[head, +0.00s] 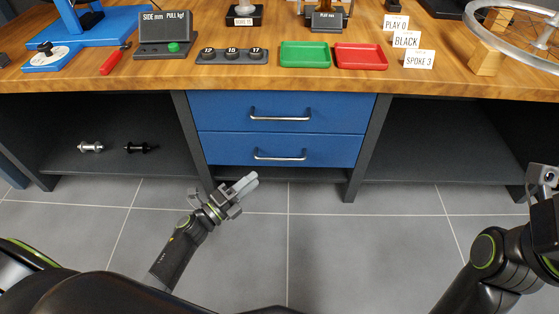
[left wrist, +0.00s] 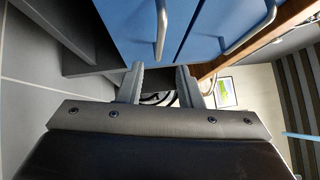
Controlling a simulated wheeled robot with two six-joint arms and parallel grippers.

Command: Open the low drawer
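The low drawer (head: 225,149) is the lower of two blue drawers under the bench and is shut. Its silver bar handle (head: 280,155) runs across its front. In the left wrist view the picture is turned, and the low drawer (left wrist: 125,22) with its handle (left wrist: 161,32) is at the top, above the fingers. My left gripper (head: 245,186) is in front of and below the drawer, apart from the handle. Its two fingers (left wrist: 160,84) stand apart with nothing gripped between them. My right arm is at the right edge; its gripper (head: 543,178) is partly cut off.
The upper drawer (head: 230,110) is also shut, with its own handle (head: 280,115). Open shelves flank the drawers; the left one holds two hubs (head: 90,147). Trays, tools and cards lie on the wooden bench (head: 230,82). The tiled floor (head: 320,240) in front is clear.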

